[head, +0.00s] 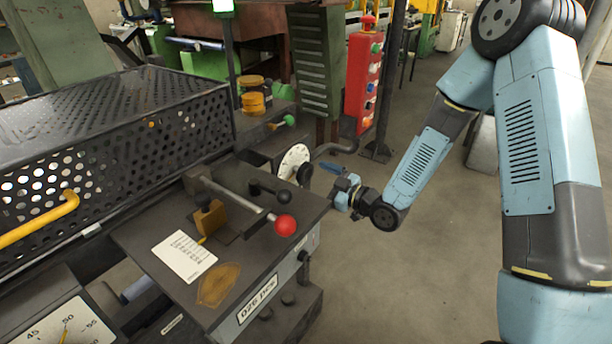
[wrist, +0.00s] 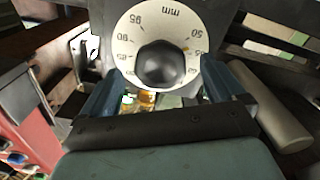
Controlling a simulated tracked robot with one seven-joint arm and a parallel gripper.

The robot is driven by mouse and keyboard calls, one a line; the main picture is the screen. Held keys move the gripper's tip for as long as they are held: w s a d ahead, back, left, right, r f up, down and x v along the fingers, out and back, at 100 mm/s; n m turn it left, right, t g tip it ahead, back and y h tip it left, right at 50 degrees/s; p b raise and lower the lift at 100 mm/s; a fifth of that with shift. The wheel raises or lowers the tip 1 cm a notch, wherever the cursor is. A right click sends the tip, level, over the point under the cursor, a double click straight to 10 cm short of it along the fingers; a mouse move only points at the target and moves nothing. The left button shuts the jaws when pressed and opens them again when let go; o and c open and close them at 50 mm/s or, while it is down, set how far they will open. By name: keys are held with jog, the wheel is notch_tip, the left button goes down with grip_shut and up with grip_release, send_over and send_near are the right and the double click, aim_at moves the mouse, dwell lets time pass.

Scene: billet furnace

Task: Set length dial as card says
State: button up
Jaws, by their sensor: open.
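The length dial (head: 292,157) is a white round disc on the end of the dark machine. In the wrist view the dial face (wrist: 128,42) shows "mm", 95 and 50, with other figures partly hidden, and a small orange mark at upper right. Its black knob (wrist: 162,65) sits in the middle. My gripper (head: 318,181) is at the dial; in the wrist view its blue fingers (wrist: 161,72) are open, one on either side of the knob. Whether they touch it I cannot tell. The white card (head: 184,256) lies on the machine top, its lines too small to read.
A lever with a red ball (head: 285,225) stands over the machine top near my gripper. A red button box (head: 362,80) is on a post behind. A pale cylindrical bar (wrist: 270,108) is close to my right finger. A scale (head: 58,325) is at lower left.

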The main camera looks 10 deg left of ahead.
aim_at(308, 176)
jog(key=shift+x, duration=2.4)
jog(key=shift+c, duration=0.2)
jog(key=c, duration=0.9)
